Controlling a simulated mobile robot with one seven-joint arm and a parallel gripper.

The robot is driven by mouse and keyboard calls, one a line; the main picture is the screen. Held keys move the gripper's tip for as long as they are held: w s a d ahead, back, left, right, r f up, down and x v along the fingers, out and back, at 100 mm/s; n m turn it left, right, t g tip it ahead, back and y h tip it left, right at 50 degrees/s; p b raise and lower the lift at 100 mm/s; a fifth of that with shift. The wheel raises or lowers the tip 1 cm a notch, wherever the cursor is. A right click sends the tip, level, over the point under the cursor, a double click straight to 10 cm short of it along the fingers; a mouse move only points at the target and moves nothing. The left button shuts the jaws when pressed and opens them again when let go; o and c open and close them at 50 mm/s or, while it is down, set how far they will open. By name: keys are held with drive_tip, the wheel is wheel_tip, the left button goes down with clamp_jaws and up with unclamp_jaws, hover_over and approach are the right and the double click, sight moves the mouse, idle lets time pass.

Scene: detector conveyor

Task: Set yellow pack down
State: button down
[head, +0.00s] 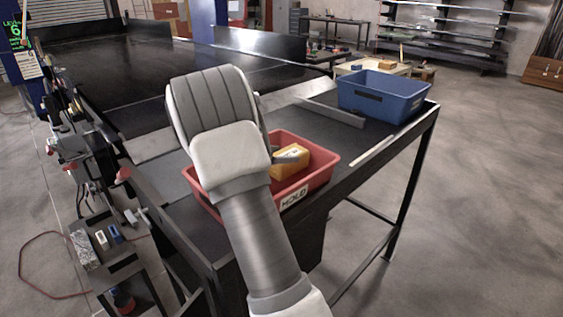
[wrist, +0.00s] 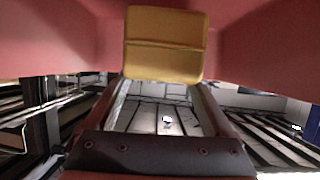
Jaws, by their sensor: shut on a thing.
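My arm hides the left part of the pack and much of the bin. In the wrist view the pack (wrist: 165,43) is at the top middle, with red surfaces on both sides. I cannot tell whether it touches the bin floor.
The red bin has a white lettered label on its front and stands on a dark table. A blue bin (head: 384,95) stands at the table's far right end. A grey bar (head: 335,113) lies between the bins. A wide black conveyor (head: 110,70) stretches behind on the left.

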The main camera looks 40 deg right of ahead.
drive_tip(key=shift+f, duration=1.3)
drive_tip(key=shift+f, duration=0.2)
unclamp_jaws()
drive_tip(key=shift+a+r, duration=0.15)
drive_tip(key=shift+r, duration=0.05)
drive_tip(key=v, duration=0.7)
drive_tip(key=shift+a+b, duration=0.15)
drive_tip(key=shift+b, duration=0.15)
